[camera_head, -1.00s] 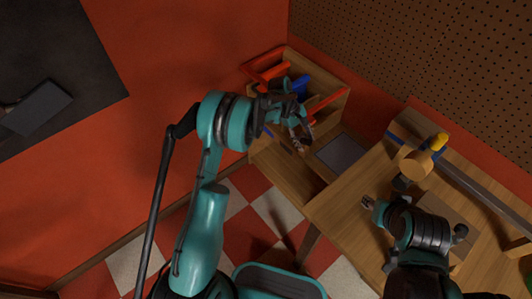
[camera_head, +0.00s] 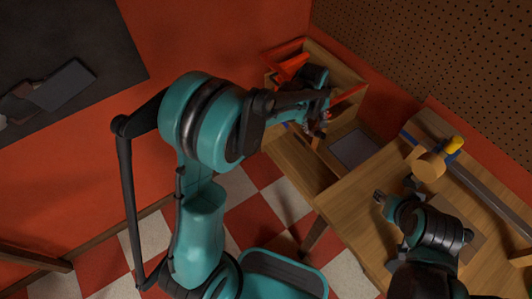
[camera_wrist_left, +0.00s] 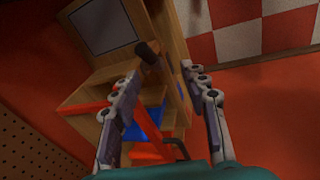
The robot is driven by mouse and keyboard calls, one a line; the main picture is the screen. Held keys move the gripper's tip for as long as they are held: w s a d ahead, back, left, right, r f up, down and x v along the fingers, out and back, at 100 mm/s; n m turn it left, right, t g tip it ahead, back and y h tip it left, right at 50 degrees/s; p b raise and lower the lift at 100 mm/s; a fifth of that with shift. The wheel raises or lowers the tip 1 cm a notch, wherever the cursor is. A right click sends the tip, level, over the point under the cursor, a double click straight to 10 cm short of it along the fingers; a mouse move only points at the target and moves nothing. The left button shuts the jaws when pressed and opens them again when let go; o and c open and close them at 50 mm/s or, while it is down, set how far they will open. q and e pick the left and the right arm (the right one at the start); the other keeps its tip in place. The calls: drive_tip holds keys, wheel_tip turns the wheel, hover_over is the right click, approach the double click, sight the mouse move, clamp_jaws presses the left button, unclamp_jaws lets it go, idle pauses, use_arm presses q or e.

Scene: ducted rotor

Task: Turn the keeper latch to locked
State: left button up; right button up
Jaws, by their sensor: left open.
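My left gripper (camera_head: 318,118) is over the wooden box at the back of the bench. In the left wrist view its two fingers (camera_wrist_left: 158,90) stand apart with nothing gripped between them. A dark round-ended peg (camera_wrist_left: 148,50) shows just beyond the fingertips, apparently apart from them; I cannot tell whether it is the keeper latch. No part is clearly recognisable as the latch. My right gripper (camera_head: 380,196) is low over the bench, small in the head view, and its opening is unclear.
The wooden box (camera_head: 352,108) holds red-orange pieces (camera_head: 290,66) and a blue piece (camera_wrist_left: 139,125). A grey panel (camera_head: 355,148) lies beside it. A mallet-like wooden piece (camera_head: 428,166) and a long grey bar (camera_head: 490,192) are on the right of the bench (camera_head: 352,205).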

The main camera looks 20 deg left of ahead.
wheel_tip(320, 180, down, 5)
drive_tip(key=b, duration=0.5)
drive_tip(key=shift+f, duration=0.2)
use_arm(q)
drive_tip(key=s+a+r+m+t, duration=0.1)
drive_tip(key=s+a+m, duration=0.3)
drive_tip(key=s, duration=0.6)
drive_tip(key=s+a+r+m+t+y, duration=0.1)
drive_tip(key=s+a+r+m, duration=0.3)
drive_tip(key=s, duration=0.6)
drive_tip(key=shift+s+a+r+t, duration=0.2)
drive_tip(key=shift+s+a+t, duration=0.1)
drive_tip(key=shift+a+t, duration=0.45)
use_arm(e)
drive_tip(key=shift+f, duration=0.2)
use_arm(q)
drive_tip(key=shift+c, duration=0.2)
